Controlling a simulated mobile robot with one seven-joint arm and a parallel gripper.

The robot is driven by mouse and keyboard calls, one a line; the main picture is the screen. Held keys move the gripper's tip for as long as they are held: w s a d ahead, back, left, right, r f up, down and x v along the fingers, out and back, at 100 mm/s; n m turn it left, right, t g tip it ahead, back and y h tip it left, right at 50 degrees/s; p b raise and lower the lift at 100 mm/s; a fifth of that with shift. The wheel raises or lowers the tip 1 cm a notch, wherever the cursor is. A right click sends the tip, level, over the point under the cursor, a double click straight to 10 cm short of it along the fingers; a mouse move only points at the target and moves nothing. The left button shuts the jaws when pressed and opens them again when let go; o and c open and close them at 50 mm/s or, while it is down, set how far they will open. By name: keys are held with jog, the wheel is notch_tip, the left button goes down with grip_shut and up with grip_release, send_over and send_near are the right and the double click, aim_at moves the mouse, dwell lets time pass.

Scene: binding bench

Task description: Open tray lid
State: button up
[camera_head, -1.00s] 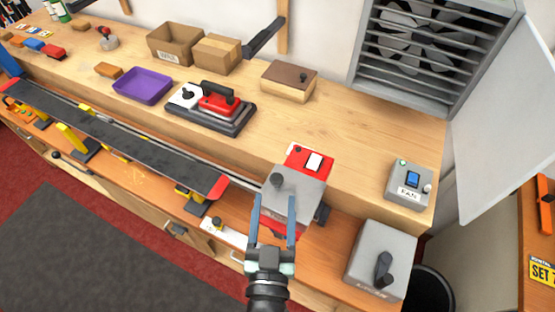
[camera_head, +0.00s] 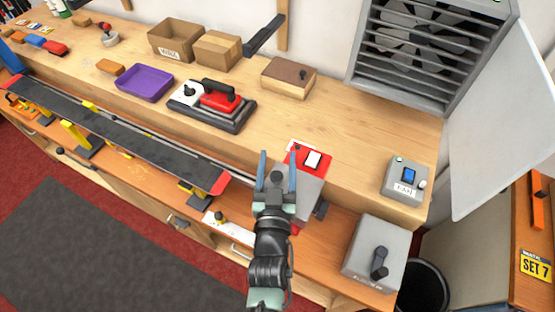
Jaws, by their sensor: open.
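I cannot tell whether the fingers touch the knob.
A fan switch box (camera_head: 406,182) and a grey box with a black lever (camera_head: 374,250) stand to the right. A purple tray (camera_head: 145,83) and a red-handled iron (camera_head: 220,98) lie to the left. A long ski (camera_head: 120,136) rests along the front. The bench middle is fairly clear.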

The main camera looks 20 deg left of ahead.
grip_shut()
dwell(1.3)
